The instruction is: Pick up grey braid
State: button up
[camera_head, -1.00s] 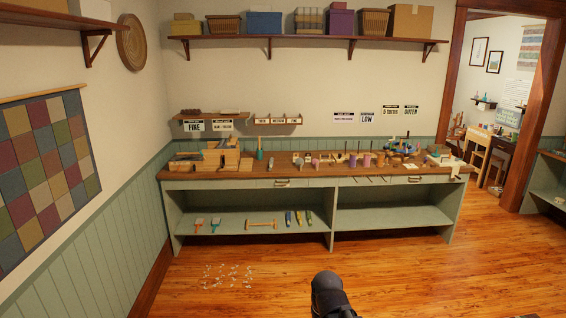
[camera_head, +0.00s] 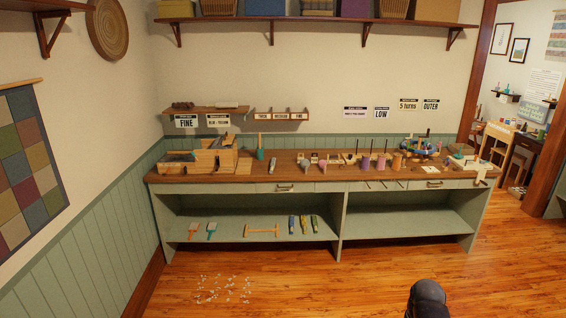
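I cannot pick out a grey braid with certainty; things on the bench are too small. A long wooden workbench (camera_head: 300,183) with a green base stands against the far wall. On it lies a small grey, narrow item (camera_head: 273,169), which I cannot identify. On the small wall shelf (camera_head: 205,110) lie a dark bumpy item (camera_head: 182,106) and a pale roll (camera_head: 226,105). My gripper is not in view; only a dark rounded part of my arm shows at the bottom edge.
A wooden box-like rack (camera_head: 205,157), coloured cylinders (camera_head: 381,162) and a round multicoloured item (camera_head: 421,147) crowd the bench top. Brushes (camera_head: 194,229) and other tools lie on the lower shelf. Pale scraps (camera_head: 224,289) litter the floor. Floor before the bench is otherwise clear.

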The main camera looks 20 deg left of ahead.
aim_at(274, 160)
jog(key=z, duration=0.05)
jog(key=i, duration=1.65)
jog(key=u, duration=0.75)
jog(key=i, duration=0.65)
jog(key=u, duration=1)
jog(key=k, duration=0.1)
jog(key=z, duration=3)
